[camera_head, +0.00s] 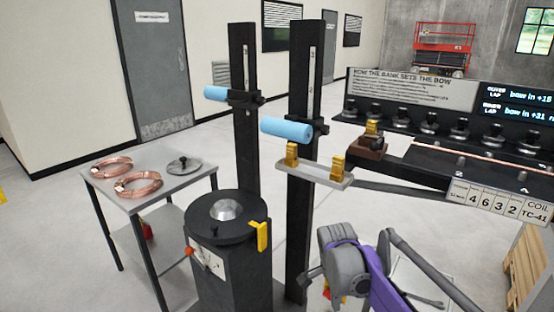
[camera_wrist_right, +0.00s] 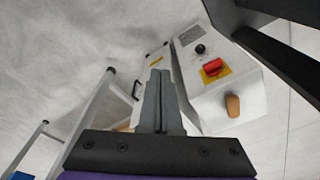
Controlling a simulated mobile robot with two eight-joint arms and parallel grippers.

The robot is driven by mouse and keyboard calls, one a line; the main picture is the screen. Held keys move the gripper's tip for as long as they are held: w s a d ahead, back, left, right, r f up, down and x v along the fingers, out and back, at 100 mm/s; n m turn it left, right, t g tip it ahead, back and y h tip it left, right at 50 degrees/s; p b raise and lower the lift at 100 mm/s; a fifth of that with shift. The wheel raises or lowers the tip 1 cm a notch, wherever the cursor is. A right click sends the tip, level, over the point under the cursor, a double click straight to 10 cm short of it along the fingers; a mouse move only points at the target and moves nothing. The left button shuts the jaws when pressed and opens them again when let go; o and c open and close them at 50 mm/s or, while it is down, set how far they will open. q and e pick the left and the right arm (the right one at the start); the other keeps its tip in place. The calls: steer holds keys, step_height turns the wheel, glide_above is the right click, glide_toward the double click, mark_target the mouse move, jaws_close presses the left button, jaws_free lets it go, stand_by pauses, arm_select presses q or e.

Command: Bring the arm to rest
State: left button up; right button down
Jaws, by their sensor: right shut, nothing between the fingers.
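My right arm (camera_head: 368,272), purple and grey, is folded low at the bottom right of the head view, in front of the bench. In the right wrist view my right gripper (camera_wrist_right: 157,80) has its two grey fingers together with nothing between them. It hangs above the pale floor, with a white control box (camera_wrist_right: 215,75) beyond and to the right of the fingers. The box has a red switch on a yellow plate and an orange-brown knob. My left gripper does not show.
A round black pedestal (camera_head: 225,218) and two dark posts (camera_head: 303,120) with blue rollers (camera_head: 287,130) stand near my arm. A grey table (camera_head: 147,198) holds copper coils (camera_head: 138,185). The bench (camera_head: 450,165) is at right, wooden pallets (camera_head: 528,262) below it. Floor is clear at lower left.

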steer(key=s+d+f+n+t+y, duration=0.1)
steer(key=s+f+n+t, duration=0.15)
steer(key=s+n, duration=0.8)
steer(key=s+d+f+n+t, duration=0.2)
steer(key=s+f+n, duration=0.25)
steer(key=s, duration=1.15)
arm_select(q)
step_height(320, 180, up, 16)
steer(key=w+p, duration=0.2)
steer(key=p, duration=1.2)
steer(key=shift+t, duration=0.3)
arm_select(e)
step_height(320, 180, up, 17)
steer(key=w, duration=0.1)
steer(key=shift+w, duration=0.35)
steer(key=shift+s+a, duration=0.1)
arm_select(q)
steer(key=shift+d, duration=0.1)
